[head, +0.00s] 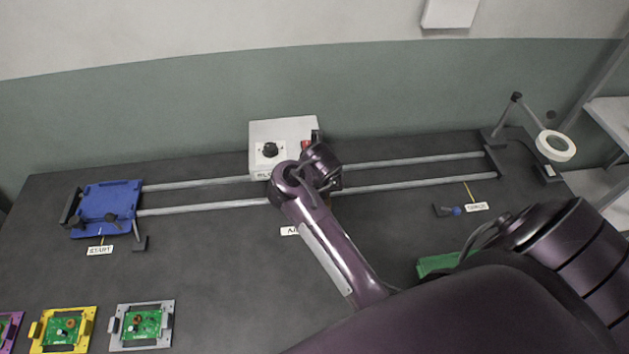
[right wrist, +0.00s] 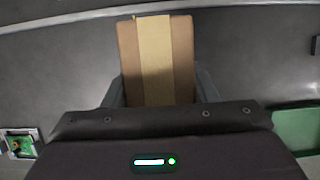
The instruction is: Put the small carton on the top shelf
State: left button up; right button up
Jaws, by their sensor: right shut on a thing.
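The small carton (right wrist: 155,48) is brown cardboard with a paler tape strip down its middle. In the right wrist view it sits between the dark fingers of my right gripper (right wrist: 160,82), which is shut on it. In the head view my right arm reaches over the middle of the table, and its wrist hides the gripper and the carton. Pale shelves stand at the right edge of the head view; the upper visible board (head: 610,115) is cut off by the frame. My left gripper is not in view.
The dark table holds a two-rail track (head: 215,206) with a blue carriage (head: 105,207), a white control box (head: 283,130), a ring magnifier (head: 556,146) and a green object (head: 437,264). Circuit boards in holders (head: 142,325) lie front left. Bare tabletop lies front centre.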

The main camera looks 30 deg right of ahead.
jog(key=shift+w+d+f+b, duration=0.1)
jog(key=shift+f+b, duration=5.6)
jog(key=shift+f, duration=1.75)
jog(key=shift+f, duration=0.1)
jog(key=shift+f, duration=0.15)
jog(key=o, duration=1.1)
